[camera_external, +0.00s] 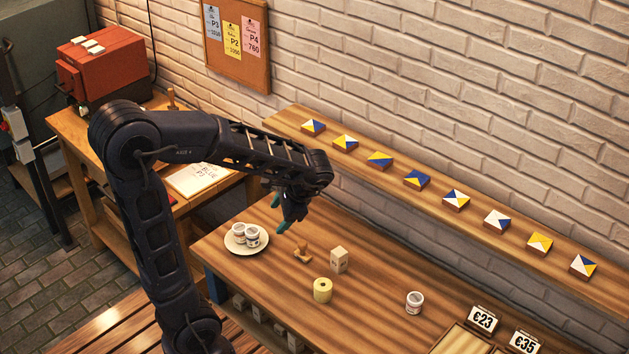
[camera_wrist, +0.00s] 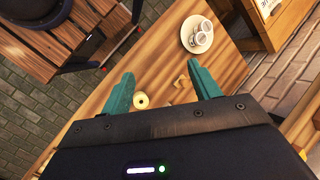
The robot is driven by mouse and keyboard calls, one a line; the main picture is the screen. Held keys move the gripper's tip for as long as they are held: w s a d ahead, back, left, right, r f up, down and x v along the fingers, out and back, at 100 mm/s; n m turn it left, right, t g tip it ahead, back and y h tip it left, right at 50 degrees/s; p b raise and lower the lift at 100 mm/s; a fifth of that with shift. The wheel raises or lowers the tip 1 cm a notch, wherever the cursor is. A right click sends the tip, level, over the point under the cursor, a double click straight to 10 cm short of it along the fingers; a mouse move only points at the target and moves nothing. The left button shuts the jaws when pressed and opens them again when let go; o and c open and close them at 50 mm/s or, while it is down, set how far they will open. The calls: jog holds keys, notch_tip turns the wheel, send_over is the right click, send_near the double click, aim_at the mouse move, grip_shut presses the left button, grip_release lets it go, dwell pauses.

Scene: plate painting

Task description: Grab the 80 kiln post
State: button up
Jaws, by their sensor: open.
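A pale beige upright block (camera_external: 339,260) with small dark marks stands on the wooden table (camera_external: 400,265); it looks like a kiln post, but I cannot read a number on it. More pale posts (camera_external: 243,307) stand on a shelf under the table's front edge, partly hidden. My gripper (camera_external: 280,214) is open and empty, above the table, up and left of the beige block and apart from it. In the wrist view its teal fingers (camera_wrist: 164,84) are spread wide, and I cannot make out the beige block there.
A yellow roll (camera_external: 322,290) and a small wooden piece (camera_external: 302,252) stand close to the block. A plate (camera_external: 233,248) with two jars is at the left. Another jar (camera_external: 414,302) stands to the right. A raised wall shelf (camera_external: 470,212) carries several painted tiles.

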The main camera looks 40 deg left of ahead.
jog(key=w+d+f+m+y, duration=0.2)
jog(key=w+f+m+y, duration=0.45)
jog(key=w+f, duration=0.45)
jog(key=m+t+y, duration=0.4)
jog(key=m+y, duration=0.2)
jog(key=m, duration=0.1)
send_over(344, 257)
jog(key=d, duration=0.1)
notch_tip(344, 257, down, 9)
jog(key=shift+s+d+f, duration=0.1)
jog(key=shift+f, duration=1.7)
jog(key=shift+s+f, duration=0.1)
jog(key=shift+f, duration=1.7)
jog(key=shift+a+f, duration=0.1)
jog(key=shift+a, duration=0.2)
jog(key=a, duration=0.4)
jog(key=shift+w+a, duration=0.2)
jog(key=shift+w, duration=0.2)
jog(key=shift+c, duration=0.4)
jog(key=c, duration=1.1)
